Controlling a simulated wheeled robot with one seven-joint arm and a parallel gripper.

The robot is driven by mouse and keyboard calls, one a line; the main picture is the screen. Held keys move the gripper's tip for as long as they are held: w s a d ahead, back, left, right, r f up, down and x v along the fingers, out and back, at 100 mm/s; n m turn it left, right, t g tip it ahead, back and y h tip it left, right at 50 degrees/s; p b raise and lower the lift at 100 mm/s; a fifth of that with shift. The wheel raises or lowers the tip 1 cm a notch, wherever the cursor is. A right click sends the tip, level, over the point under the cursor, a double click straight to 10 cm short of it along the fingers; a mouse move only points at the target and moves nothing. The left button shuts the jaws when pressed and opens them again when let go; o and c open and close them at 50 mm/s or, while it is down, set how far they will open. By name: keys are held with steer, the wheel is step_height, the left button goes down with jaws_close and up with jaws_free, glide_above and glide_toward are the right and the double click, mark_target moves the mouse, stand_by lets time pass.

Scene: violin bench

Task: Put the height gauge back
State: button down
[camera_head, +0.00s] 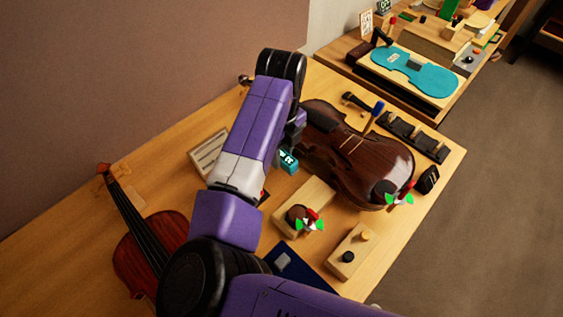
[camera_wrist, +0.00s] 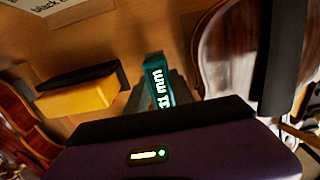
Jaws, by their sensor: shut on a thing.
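The height gauge (camera_head: 288,161) is a small teal block with pale lettering. It is near the middle of the head view, just left of the brown violin. My gripper (camera_head: 288,148) is shut on it, though my arm partly hides the jaws.
The violin (camera_head: 370,165) lies close right. A wooden block (camera_head: 317,190), a block with knobs (camera_head: 350,250) and a blue mat (camera_head: 300,270) are in front. A card (camera_head: 208,153) and another violin (camera_head: 150,250) are left. The wrist view shows a yellow block (camera_wrist: 80,97).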

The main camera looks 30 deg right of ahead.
mark_target(282, 172)
steer(key=shift+f, duration=2.3)
steer(key=shift+f, duration=0.1)
steer(key=c, duration=1.1)
jaws_free()
step_height(282, 172, up, 12)
steer(key=shift+r+b, duration=0.1)
steer(key=shift+b, duration=0.3)
